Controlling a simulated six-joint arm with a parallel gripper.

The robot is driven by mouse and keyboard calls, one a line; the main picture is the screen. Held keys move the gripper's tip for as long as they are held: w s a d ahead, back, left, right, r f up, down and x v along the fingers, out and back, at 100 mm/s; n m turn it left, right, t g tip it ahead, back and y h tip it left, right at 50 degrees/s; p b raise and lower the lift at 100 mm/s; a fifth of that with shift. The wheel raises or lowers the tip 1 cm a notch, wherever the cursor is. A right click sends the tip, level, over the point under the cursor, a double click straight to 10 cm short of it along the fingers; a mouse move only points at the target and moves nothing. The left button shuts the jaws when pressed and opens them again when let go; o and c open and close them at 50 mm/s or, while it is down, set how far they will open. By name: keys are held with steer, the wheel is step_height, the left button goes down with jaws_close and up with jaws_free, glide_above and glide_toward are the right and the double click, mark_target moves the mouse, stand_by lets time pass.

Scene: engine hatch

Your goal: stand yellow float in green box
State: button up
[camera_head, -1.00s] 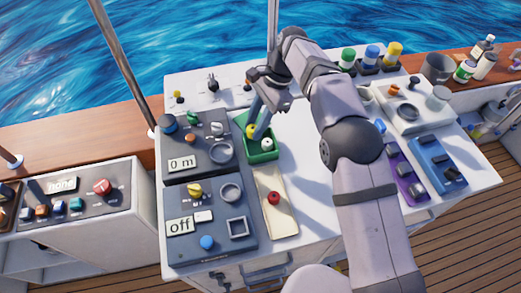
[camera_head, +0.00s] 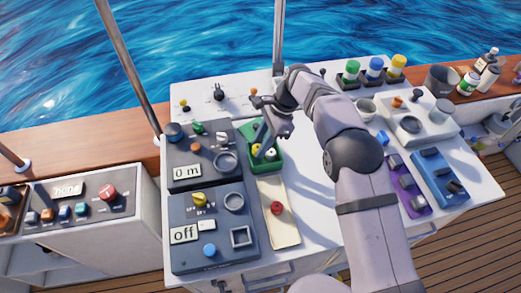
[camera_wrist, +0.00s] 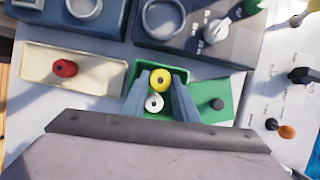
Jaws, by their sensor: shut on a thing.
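The yellow float (camera_head: 257,150) is between the fingers of my gripper (camera_head: 262,146), low inside the green box (camera_head: 268,168). The wrist view shows the yellow float (camera_wrist: 160,80) with a dark centre between the two fingertips (camera_wrist: 160,82), which are shut on it. A white float (camera_wrist: 154,102) is in the same green box (camera_wrist: 148,68), beside the yellow one, and it also shows in the head view (camera_head: 271,152). The yellow float's lower end is hidden, so I cannot tell whether it touches the box floor.
A cream tray (camera_head: 283,228) with a red knobbed piece (camera_head: 277,208) adjoins the box. A green panel with a dark knob (camera_wrist: 218,104) lies on its other side. Dark instrument panels (camera_head: 200,170) stand left. White tabletop right of the box is clear.

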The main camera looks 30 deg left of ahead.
steer(key=shift+f+p, duration=0.7)
steer(key=shift+f, duration=1.2)
steer(key=shift+f, duration=0.1)
steer(key=o, duration=1.1)
steer(key=b+v, duration=0.3)
steer(key=v, duration=0.9)
steer(key=shift+d, duration=0.1)
